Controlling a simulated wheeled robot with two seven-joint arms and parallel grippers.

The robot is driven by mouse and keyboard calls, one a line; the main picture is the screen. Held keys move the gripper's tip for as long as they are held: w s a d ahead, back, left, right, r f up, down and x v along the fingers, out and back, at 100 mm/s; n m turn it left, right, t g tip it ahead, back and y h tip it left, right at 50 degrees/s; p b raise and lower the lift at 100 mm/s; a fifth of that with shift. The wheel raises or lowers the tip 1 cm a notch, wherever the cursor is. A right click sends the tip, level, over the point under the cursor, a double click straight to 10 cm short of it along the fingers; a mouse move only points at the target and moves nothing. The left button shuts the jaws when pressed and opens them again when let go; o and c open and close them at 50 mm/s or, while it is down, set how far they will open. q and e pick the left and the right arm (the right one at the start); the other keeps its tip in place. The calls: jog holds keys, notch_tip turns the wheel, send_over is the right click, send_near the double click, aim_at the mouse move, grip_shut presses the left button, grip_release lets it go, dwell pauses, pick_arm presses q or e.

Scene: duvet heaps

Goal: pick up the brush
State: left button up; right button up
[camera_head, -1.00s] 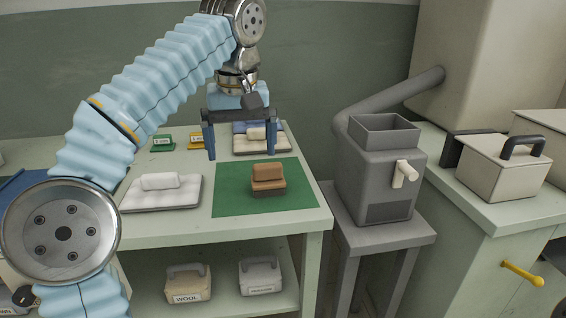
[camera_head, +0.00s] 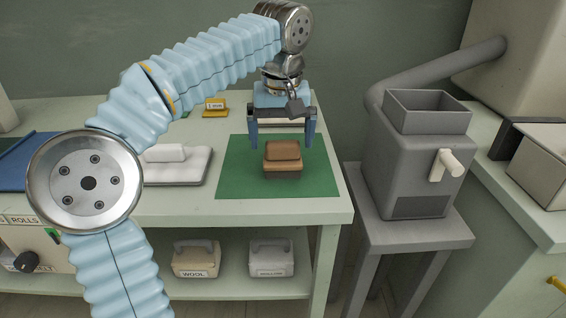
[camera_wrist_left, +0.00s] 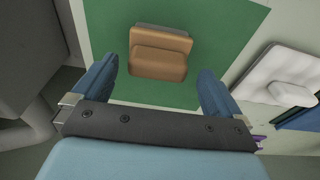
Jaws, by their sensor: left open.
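The brush (camera_head: 283,158) is a brown block with a lighter wooden base and a raised grip. It lies on the green mat (camera_head: 236,180) on the table. My left gripper (camera_head: 281,146) is open, with its blue fingers pointing down just behind and above the brush. In the left wrist view the brush (camera_wrist_left: 159,56) lies ahead of the gap between the two fingers (camera_wrist_left: 155,80), and neither finger appears to touch it. My right gripper is not in view.
A white block on a pale tray (camera_head: 178,172) lies left of the mat. A grey hopper machine (camera_head: 418,160) stands on a stand to the right. Boxes, one labelled wool (camera_head: 196,259), sit on the shelf below. A yellow tag block (camera_head: 215,107) is behind.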

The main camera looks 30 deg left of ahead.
aim_at(283, 142)
pick_arm(q)
jog(key=f, duration=0.4)
jog(key=shift+w+a+f+b, duration=0.15)
jog(key=shift+w+f+b, duration=0.2)
jog(key=shift+w+b, duration=0.05)
jog(key=shift+c, duration=0.5)
jog(key=c, duration=0.8)
jog(key=shift+r, duration=0.5)
jog(key=r, duration=0.2)
jog(key=r+p, duration=0.1)
jog(key=shift+d, duration=0.25)
jog(key=d+r+p, duration=0.1)
jog(key=d+r, duration=0.3)
jog(key=shift+s+r+p, duration=0.15)
jog(key=shift+r+p, duration=0.15)
jog(key=shift+p, duration=0.1)
jog(key=d+r, duration=0.1)
jog(key=d, duration=0.2)
jog(key=s+d+r, duration=0.1)
jog(key=d+r, duration=0.1)
jog(key=d, duration=0.1)
jog(key=d+r, duration=0.1)
jog(key=d, duration=0.2)
jog(key=shift+s+d+r, duration=0.15)
jog(key=shift+d+r, duration=0.05)
jog(key=shift+r, duration=0.05)
